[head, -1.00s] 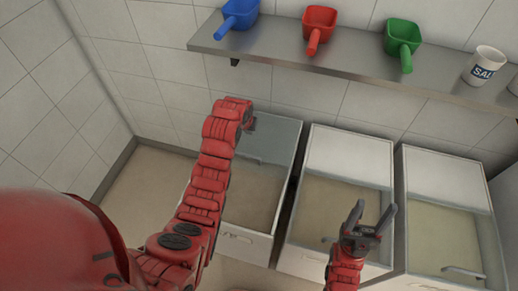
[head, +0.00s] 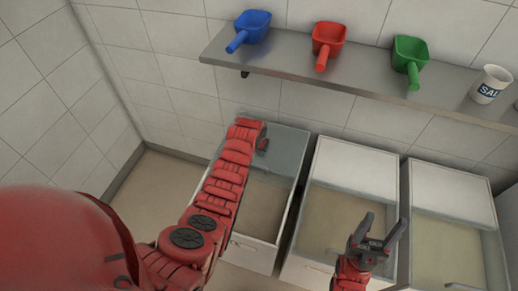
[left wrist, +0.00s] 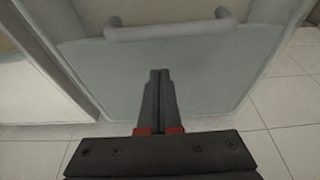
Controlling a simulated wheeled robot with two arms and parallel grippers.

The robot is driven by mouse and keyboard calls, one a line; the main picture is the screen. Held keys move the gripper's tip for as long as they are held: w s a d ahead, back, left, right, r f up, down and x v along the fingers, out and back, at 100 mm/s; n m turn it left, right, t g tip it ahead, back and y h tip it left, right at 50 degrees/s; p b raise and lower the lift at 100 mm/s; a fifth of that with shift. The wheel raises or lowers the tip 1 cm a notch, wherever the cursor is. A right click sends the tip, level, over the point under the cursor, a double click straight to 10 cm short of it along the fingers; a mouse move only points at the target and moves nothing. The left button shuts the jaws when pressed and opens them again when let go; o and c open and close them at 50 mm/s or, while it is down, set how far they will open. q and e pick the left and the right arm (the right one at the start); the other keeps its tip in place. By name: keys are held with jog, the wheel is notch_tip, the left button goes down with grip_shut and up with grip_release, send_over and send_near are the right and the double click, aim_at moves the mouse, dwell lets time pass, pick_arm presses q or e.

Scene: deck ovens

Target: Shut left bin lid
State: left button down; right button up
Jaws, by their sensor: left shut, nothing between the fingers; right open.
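The left bin (head: 252,250) is a pale box on the floor against the wall, leftmost of three. Its clear grey lid (head: 290,148) stands raised at the back, so the bin's front part is open over tan contents. My left gripper (head: 264,138) is shut and empty, close to the lid; contact cannot be told. In the left wrist view its fingers (left wrist: 160,78) point at the lid panel (left wrist: 215,75), with the bar handle (left wrist: 170,30) near the top. My right gripper (head: 383,232) is open and empty above the middle bin.
The middle bin (head: 355,158) and right bin (head: 452,188) stand to the right, their clear lids down. A metal shelf (head: 290,75) above holds a blue scoop (head: 253,24), a red scoop (head: 328,40), a green scoop (head: 410,52) and a salt tub (head: 490,84).

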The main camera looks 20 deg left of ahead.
aim_at(259, 163)
pick_arm(q)
jog(key=shift+w+f, duration=0.15)
jog(key=shift+f, duration=0.35)
jog(key=shift+s+p, duration=0.2)
jog(key=shift+p, duration=0.1)
jog(key=shift+s+a+r+p, duration=0.1)
jog(key=shift+s+r+p, duration=0.1)
jog(key=shift+s+p, duration=0.4)
jog(key=shift+s+r+p, duration=0.15)
jog(key=shift+s+p, duration=0.1)
jog(key=shift+s, duration=0.95)
jog(key=shift+s+p, duration=0.3)
jog(key=shift+s, duration=0.25)
jog(key=s+p, duration=0.2)
jog(key=s, duration=2)
jog(key=shift+s+a, duration=0.2)
jog(key=shift+a, duration=0.2)
jog(key=shift+f, duration=0.15)
